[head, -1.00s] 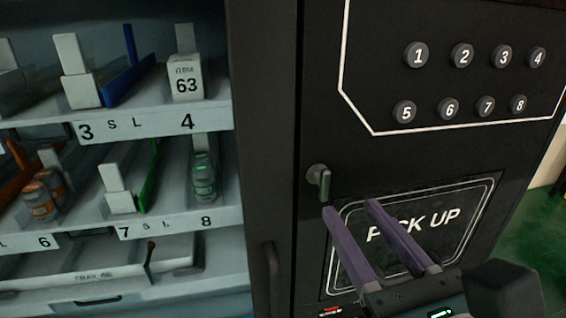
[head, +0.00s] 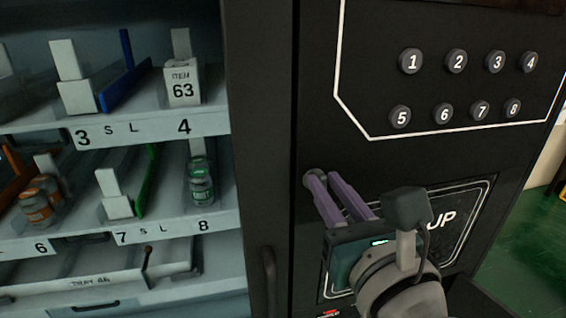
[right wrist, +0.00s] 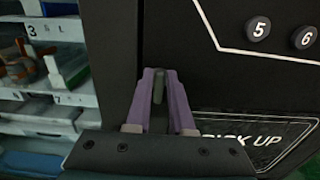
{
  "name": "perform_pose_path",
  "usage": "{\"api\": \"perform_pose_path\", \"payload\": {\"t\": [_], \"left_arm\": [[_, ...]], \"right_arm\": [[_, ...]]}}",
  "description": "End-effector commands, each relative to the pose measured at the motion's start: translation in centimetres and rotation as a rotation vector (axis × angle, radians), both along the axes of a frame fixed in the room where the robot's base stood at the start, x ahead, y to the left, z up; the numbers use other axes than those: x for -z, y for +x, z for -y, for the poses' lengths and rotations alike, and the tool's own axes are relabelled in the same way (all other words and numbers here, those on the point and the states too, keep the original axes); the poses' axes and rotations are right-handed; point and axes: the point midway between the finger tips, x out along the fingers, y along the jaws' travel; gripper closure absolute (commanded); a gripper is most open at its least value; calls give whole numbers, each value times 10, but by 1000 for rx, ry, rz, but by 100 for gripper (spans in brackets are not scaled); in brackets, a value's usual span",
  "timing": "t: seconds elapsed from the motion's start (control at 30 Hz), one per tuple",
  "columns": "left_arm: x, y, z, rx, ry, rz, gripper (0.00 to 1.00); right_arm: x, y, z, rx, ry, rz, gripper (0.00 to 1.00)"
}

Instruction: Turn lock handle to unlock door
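The lock handle (right wrist: 159,87) is a small dark lever on the black door, left of the pick-up panel. In the right wrist view it stands between the two purple fingers of my right gripper (right wrist: 161,88). The fingers lie close along both sides of it and look shut on it. In the head view the right gripper (head: 324,180) reaches the handle's round mount (head: 309,179), and the fingers hide most of the lever. The lever looks upright in the wrist view. My left gripper is not in view.
Numbered round buttons (head: 443,114) sit above and right of the handle. The pick-up panel (head: 468,222) is behind my right gripper. Shelves with several bottles and boxes (head: 183,88) are at the left, beside a dark vertical door pull (head: 269,280). Green floor (head: 520,250) shows at the right.

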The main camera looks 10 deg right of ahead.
Motion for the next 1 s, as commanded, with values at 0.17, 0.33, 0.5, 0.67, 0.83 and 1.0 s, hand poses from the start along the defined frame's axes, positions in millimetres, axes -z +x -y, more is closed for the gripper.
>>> {"api": "perform_pose_path", "payload": {"t": [0.17, 0.33, 0.5, 0.67, 0.83, 1.0], "left_arm": [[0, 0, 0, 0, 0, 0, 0], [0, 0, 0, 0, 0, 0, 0], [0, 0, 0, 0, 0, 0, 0], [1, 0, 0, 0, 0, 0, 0], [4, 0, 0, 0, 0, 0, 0], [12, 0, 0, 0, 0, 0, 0]], "right_arm": [[0, 0, 0, 0, 0, 0, 100], [0, 0, 0, 0, 0, 0, 100], [0, 0, 0, 0, 0, 0, 100], [0, 0, 0, 0, 6, 0, 100], [1, 0, 1, 0, 47, -2, 100], [2, 0, 3, -1, 140, -4, 100]]}}
